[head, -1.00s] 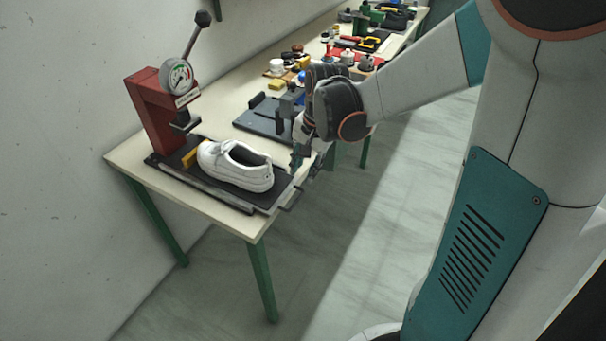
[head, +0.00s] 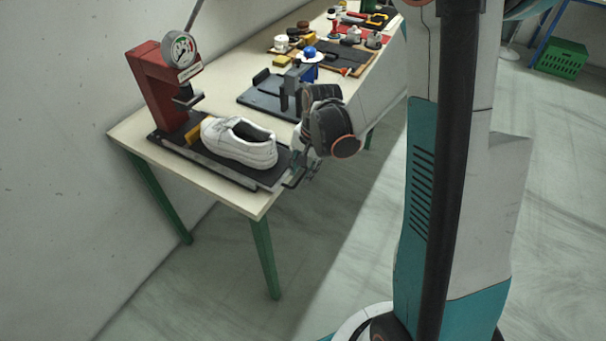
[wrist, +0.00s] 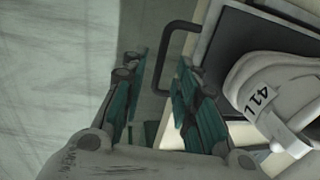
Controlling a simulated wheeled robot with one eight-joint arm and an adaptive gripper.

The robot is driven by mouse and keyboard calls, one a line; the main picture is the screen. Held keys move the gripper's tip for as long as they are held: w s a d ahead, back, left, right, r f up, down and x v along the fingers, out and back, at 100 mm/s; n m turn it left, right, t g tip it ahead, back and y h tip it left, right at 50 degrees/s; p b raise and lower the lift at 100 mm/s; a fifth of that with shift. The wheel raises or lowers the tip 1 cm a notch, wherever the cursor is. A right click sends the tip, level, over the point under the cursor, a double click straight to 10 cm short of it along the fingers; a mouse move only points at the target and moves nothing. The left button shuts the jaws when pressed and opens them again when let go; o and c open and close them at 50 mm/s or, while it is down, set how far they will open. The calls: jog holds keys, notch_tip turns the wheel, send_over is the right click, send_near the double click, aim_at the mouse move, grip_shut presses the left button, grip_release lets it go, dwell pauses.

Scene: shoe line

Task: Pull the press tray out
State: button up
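The press tray (head: 270,176) is a dark flat tray on the near end of the table, running out from under the red press (head: 155,90). A white shoe (head: 240,142) with "41 L" on it lies on the tray. The tray's dark bar handle (wrist: 172,58) sticks out at its right end, by the table edge. My gripper (wrist: 166,88) is open at the handle. In the wrist view the handle's bar shows between the teal fingers, closer to the right one. I cannot tell whether a finger touches it. In the head view my wrist partly hides the fingers.
A dark fixture (head: 270,97) with an upright post stands behind my gripper on the table (head: 215,190). Farther back are mats with tools and small jars. The wall is close on the left. The floor (head: 330,260) at the table's right side is clear.

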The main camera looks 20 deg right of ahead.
jog(key=shift+w+a+f, duration=0.1)
jog(key=shift+f, duration=0.55)
grip_shut()
jog(key=s+d, duration=0.2)
jog(key=s, duration=0.1)
jog(key=shift+s+d+b, duration=0.15)
jog(key=shift+b, duration=0.25)
grip_release()
